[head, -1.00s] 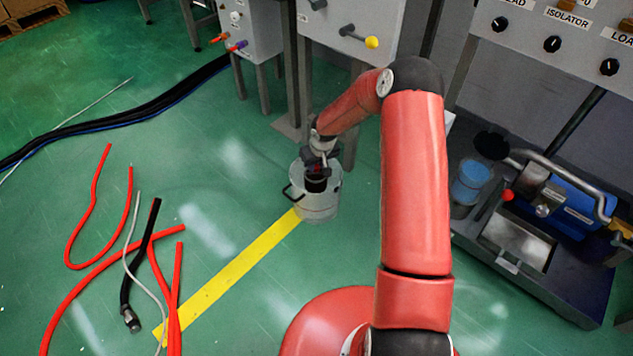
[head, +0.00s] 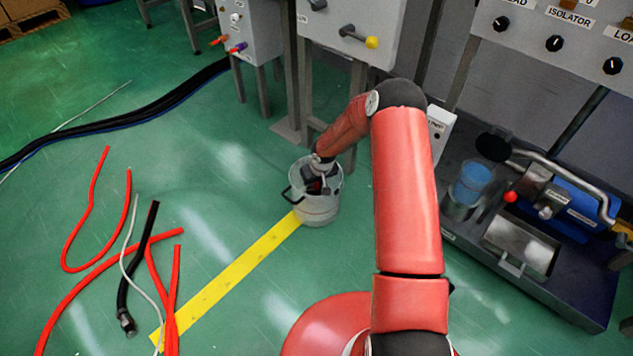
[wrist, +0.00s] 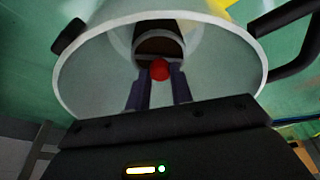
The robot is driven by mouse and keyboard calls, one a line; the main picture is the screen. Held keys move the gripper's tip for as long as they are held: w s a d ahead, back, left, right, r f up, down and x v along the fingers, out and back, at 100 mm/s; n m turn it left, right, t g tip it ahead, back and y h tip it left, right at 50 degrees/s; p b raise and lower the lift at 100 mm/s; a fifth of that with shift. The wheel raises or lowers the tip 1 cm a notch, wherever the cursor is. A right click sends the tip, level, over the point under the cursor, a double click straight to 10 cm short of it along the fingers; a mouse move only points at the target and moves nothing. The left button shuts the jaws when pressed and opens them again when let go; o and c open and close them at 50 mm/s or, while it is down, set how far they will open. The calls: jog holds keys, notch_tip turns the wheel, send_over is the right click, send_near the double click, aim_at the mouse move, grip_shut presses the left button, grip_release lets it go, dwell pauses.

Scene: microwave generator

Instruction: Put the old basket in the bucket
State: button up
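The bucket (head: 318,212) is a pale grey pail with a dark handle, standing on the floor at the end of the yellow line. My gripper (head: 318,188) reaches down into its mouth. In the wrist view the bucket (wrist: 85,85) opens around my fingers. The old basket (wrist: 157,45) appears there as a dark, brownish round body with a red knob, inside the bucket. My gripper (wrist: 160,78) has its fingertips on both sides of the red knob and looks shut on it. Whether the basket touches the bucket's bottom is hidden.
A bench (head: 560,285) at the right carries a blue-topped cylinder (head: 472,183) and machine parts. Grey cabinets (head: 350,28) on legs stand behind the bucket. Red hoses (head: 95,210) and a black cable (head: 140,260) lie on the floor at left.

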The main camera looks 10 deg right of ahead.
jog(key=o, duration=0.4)
